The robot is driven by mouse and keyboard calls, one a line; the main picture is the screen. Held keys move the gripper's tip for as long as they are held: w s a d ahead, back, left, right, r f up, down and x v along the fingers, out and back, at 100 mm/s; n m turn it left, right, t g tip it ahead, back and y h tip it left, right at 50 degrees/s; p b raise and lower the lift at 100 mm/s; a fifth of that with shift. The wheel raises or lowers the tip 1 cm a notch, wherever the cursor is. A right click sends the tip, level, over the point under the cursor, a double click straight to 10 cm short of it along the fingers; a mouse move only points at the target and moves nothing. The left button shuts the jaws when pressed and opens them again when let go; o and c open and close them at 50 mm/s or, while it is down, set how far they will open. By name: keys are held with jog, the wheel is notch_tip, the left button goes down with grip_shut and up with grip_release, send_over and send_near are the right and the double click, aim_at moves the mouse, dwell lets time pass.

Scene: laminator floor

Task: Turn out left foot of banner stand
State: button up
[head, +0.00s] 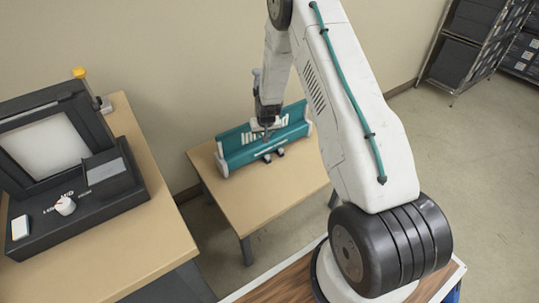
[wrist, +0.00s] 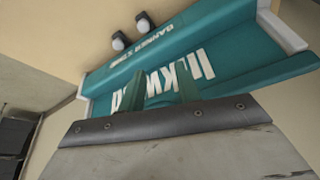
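The teal banner stand (head: 236,154) lies on the small wooden table, with light grey end caps and white lettering on its raised back panel. It also shows in the wrist view (wrist: 220,42). Two small dark feet with pale ends, a left one (head: 267,158) and a right one (head: 281,152), sit close together at its front edge. The wrist view shows them as two knobs (wrist: 118,42) beside the stand's edge. My gripper (head: 267,134) points down over the middle of the stand, behind the feet. Its two fingers (wrist: 158,90) stand apart with nothing visibly held between them. Whether they touch the stand I cannot tell.
The small table (head: 240,202) has bare wood in front of the stand. A larger table (head: 150,236) at left carries a black laminator-like machine (head: 75,212) with a white knob. A wall stands close behind. Shelving (head: 470,45) is at the far right, with open floor before it.

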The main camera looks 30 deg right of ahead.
send_near(267, 156)
jog(key=shift+m+h, duration=0.3)
jog(key=x, duration=0.6)
jog(key=shift+a+f, duration=0.15)
jog(key=shift+f, duration=0.25)
jog(key=shift+w+f, duration=0.3)
jog(key=shift+f, duration=0.4)
